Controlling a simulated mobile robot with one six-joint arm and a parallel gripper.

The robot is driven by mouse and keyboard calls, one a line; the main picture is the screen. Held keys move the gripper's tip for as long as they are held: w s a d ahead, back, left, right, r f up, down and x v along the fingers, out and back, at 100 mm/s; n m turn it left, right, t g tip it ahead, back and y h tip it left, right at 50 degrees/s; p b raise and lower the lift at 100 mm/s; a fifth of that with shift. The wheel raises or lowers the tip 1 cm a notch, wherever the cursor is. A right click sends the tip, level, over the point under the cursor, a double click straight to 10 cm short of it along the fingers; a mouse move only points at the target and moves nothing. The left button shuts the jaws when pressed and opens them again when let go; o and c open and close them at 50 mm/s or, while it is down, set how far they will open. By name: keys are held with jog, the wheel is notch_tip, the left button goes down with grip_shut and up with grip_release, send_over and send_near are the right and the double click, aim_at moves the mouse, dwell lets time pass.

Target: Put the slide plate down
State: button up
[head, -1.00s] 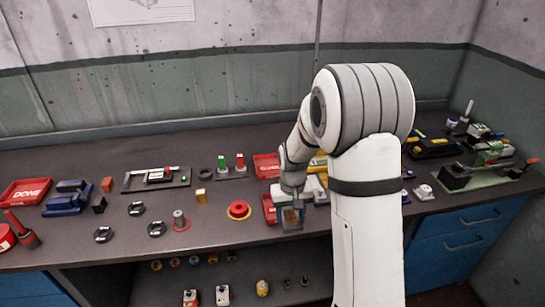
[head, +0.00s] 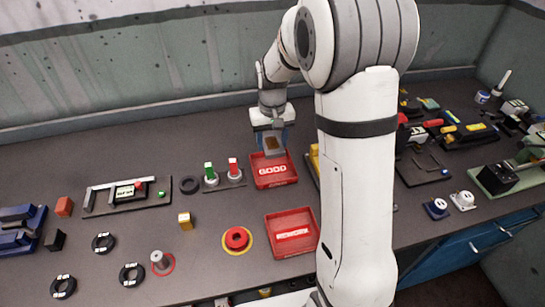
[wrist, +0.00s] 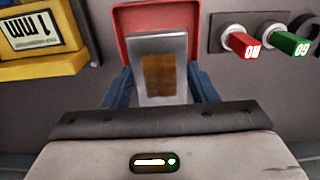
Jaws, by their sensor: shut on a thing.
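My gripper (head: 271,134) is shut on the slide plate (head: 273,146), a grey metal plate with a brown patch. In the wrist view the plate (wrist: 145,88) sits between the two blue fingers of my gripper (wrist: 161,88). It is held at the back edge of the red GOOD tray (head: 275,183), overlapping it in the picture. The red tray (wrist: 128,22) also shows behind the plate in the wrist view. The gap between plate and tray cannot be told. The red REWORK tray (head: 292,249) stands nearer, and looks empty.
Green and red GO and NO blocks (head: 210,172) stand just left of the GOOD tray. A yellow gauge (wrist: 38,45) lies on its other side. A red button (head: 236,239) and several black rings (head: 103,243) are nearer. The bench behind the GOOD tray is clear.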

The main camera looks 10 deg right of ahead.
jog(key=shift+w+f, duration=0.1)
jog(key=shift+f, duration=0.2)
send_over(273, 170)
jog(key=f, duration=0.5)
jog(key=shift+w+p, duration=0.2)
jog(key=shift+p, duration=0.2)
jog(key=shift+s+f, duration=0.1)
jog(key=shift+f, duration=1.95)
jog(key=shift+f, duration=0.2)
jog(key=o, duration=1.4)
jog(key=shift+r, duration=0.1)
